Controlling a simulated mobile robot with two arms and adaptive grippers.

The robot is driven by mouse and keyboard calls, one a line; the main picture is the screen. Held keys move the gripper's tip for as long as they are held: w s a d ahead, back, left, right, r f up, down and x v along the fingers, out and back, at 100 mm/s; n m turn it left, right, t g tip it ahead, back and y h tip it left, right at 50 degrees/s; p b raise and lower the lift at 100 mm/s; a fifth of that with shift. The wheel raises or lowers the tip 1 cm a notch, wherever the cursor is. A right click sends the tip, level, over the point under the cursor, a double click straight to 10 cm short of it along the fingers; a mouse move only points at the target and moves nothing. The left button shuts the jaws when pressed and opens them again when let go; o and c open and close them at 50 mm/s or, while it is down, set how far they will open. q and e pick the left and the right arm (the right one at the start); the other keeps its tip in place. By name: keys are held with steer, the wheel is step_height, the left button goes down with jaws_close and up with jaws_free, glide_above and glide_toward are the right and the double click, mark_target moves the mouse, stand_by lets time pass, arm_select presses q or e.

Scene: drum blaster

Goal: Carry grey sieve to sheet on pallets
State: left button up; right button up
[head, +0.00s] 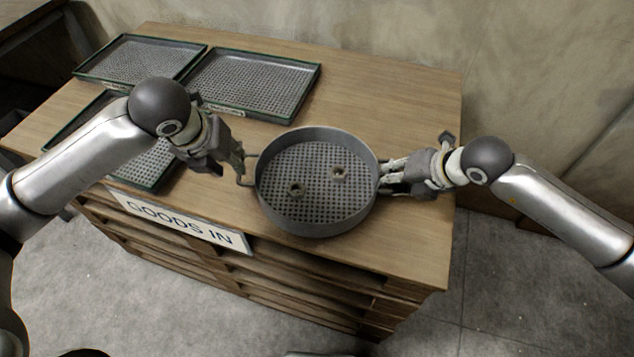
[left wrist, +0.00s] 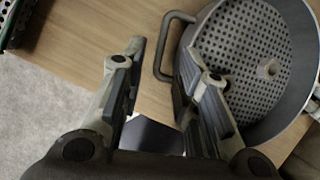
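The grey sieve (head: 318,227), a round pan with a perforated floor, sits on the wooden table top, with two small ring-like pieces (head: 338,174) in it. Its left loop handle (head: 246,183) is bare. My left gripper (head: 232,165) is beside that handle. In the left wrist view my left gripper (left wrist: 165,70) has its fingers wide apart with nothing held; the handle (left wrist: 160,50) shows beyond them and the sieve (left wrist: 190,35) at the right. My right gripper (head: 385,178) is at the sieve's right side, its fingers hiding the right handle; whether they grip it is unclear.
Green-rimmed mesh trays (head: 318,80) lie at the back left and left of the wooden table (head: 400,100). A "GOODS IN" sign (head: 180,222) is on the table's front, above open shelves. The back right of the top is clear, with a wall behind.

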steer(key=shift+r, duration=0.1)
steer(key=shift+s+d+r, duration=0.15)
steer(key=shift+r, duration=0.1)
arm_select(q)
steer(key=shift+s+r, duration=0.1)
steer(key=shift+r, duration=0.15)
arm_select(e)
steer(key=v, duration=1.1)
steer(key=shift+s+d, duration=0.1)
steer(key=shift+d, duration=0.05)
